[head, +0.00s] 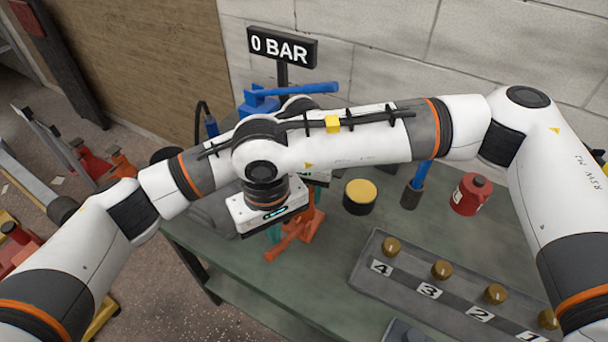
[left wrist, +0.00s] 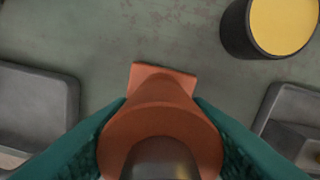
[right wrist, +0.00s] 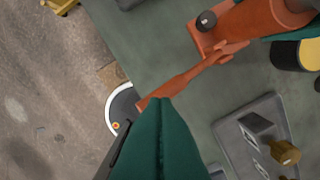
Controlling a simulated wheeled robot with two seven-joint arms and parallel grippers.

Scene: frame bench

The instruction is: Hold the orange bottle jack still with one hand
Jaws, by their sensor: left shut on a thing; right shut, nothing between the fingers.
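The orange bottle jack (head: 308,223) stands on the green bench, partly hidden behind my arms in the head view. My left gripper (left wrist: 160,130) is shut around its round orange body, a finger on each side; the body (left wrist: 160,118) shows in the left wrist view with a dark ram top. My right gripper (right wrist: 160,125) is shut and empty, its teal fingers together beside the tip of the jack's orange lever (right wrist: 195,75). In the head view the right gripper (head: 273,234) is mostly hidden under its white housing. Whether it touches the lever I cannot tell.
A gauge sign (head: 282,46) reads 0 BAR. A yellow-topped black can (head: 360,195), a red container (head: 471,194) and a grey tray (head: 368,270) with brass knobs numbered 4 to 1 stand to the right. The bench edge lies close by on the left.

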